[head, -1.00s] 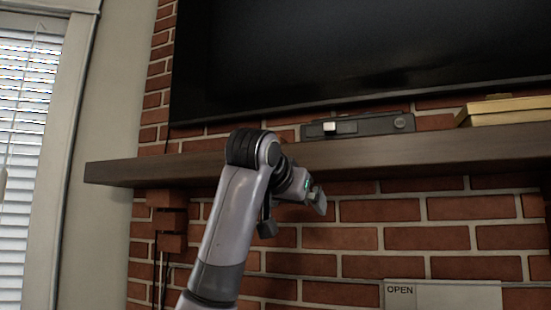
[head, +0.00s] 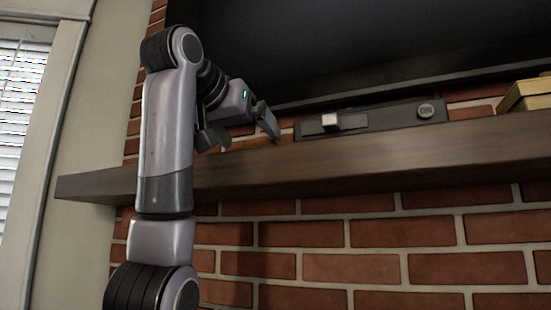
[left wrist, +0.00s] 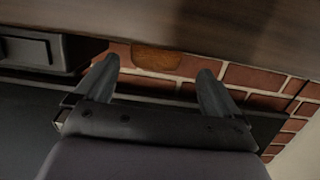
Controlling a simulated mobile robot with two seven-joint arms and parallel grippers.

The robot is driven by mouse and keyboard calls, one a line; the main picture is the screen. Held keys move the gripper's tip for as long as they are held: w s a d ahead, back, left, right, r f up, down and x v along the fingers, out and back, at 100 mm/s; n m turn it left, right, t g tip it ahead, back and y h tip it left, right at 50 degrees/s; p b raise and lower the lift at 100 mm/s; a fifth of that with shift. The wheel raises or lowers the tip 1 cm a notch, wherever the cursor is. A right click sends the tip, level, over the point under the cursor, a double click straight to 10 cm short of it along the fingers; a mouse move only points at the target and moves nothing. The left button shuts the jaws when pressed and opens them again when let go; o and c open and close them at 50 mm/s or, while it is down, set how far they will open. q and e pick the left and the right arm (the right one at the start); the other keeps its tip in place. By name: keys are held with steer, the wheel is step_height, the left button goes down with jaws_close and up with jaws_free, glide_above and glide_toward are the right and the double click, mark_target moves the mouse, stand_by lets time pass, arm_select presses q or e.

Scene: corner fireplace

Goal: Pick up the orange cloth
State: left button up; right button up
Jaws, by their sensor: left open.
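An orange-brown piece with a rounded edge, which looks like the orange cloth (left wrist: 157,58), lies at the shelf's wall side in the left wrist view. It stands out from the bricks beside it. In the left wrist view the cloth shows between and beyond the fingertips (left wrist: 158,68), apart from both. My right gripper is in neither view.
The dark wooden mantel shelf (head: 360,157) runs along the brick wall (head: 375,265). A black box with switches (head: 370,120) stands on it, right of my left gripper. A yellowish box (head: 525,93) is farther right. A large dark screen (head: 360,45) hangs just above.

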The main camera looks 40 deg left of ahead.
arm_select(q)
steer(key=shift+w+r, duration=0.1)
steer(key=shift+w+a, duration=0.1)
steer(key=shift+w, duration=0.15)
steer(key=x, duration=0.1)
steer(key=p+x, duration=0.1)
steer(key=x, duration=0.1)
steer(key=p+x, duration=0.1)
steer(key=x, duration=0.1)
steer(key=shift+w+d+r, duration=0.25)
steer(key=shift+w+d, duration=0.05)
steer(key=shift+w+a+f+p, duration=0.2)
steer(key=shift+w+p, duration=0.1)
steer(key=shift+w, duration=0.2)
steer(key=shift+d, duration=0.1)
steer(key=c, duration=1.1)
steer(key=shift+c, duration=0.2)
steer(key=shift+s+r, duration=0.1)
steer(key=shift+r, duration=0.05)
